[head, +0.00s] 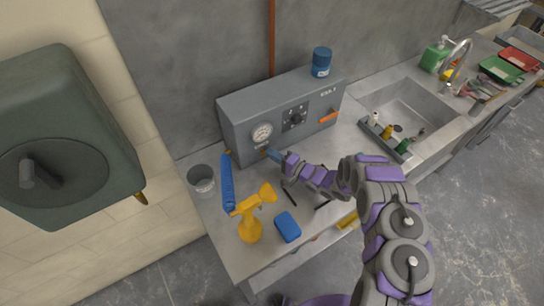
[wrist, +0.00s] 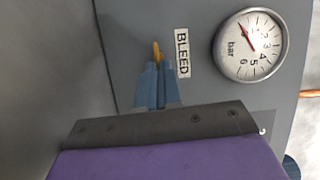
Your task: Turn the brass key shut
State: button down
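The brass key (wrist: 156,50) shows as a small yellow-brass piece on the grey panel, left of the BLEED label (wrist: 182,52) in the wrist view. My gripper (wrist: 157,68) has its two blue fingers close together around the key; most of the key is hidden between them. In the head view my gripper (head: 271,154) is at the front of the grey box (head: 240,115), low and left, below the gauge. The round bar gauge (wrist: 250,45) is right of the label, with a red needle; it also shows in the head view (head: 262,132).
A blue jar (head: 321,62) stands on the box; an orange lever (head: 328,116) is at its right. A yellow spray bottle (head: 250,225), blue roller (head: 227,182), grey cup (head: 201,181) and blue sponge (head: 287,227) are on the counter. A sink (head: 425,110) lies right.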

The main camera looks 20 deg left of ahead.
jog(key=shift+w+d+f+m, duration=0.1)
jog(key=shift+d+f+m, duration=0.15)
jog(key=shift+m, duration=0.15)
jog(key=c, duration=1.4)
grip_release()
jog(key=shift+w, duration=0.15)
jog(key=shift+o, duration=0.4)
jog(key=b+v, duration=0.1)
jog(key=v, duration=1.6)
jog(key=shift+d+f, duration=0.15)
jog(key=shift+d, duration=0.1)
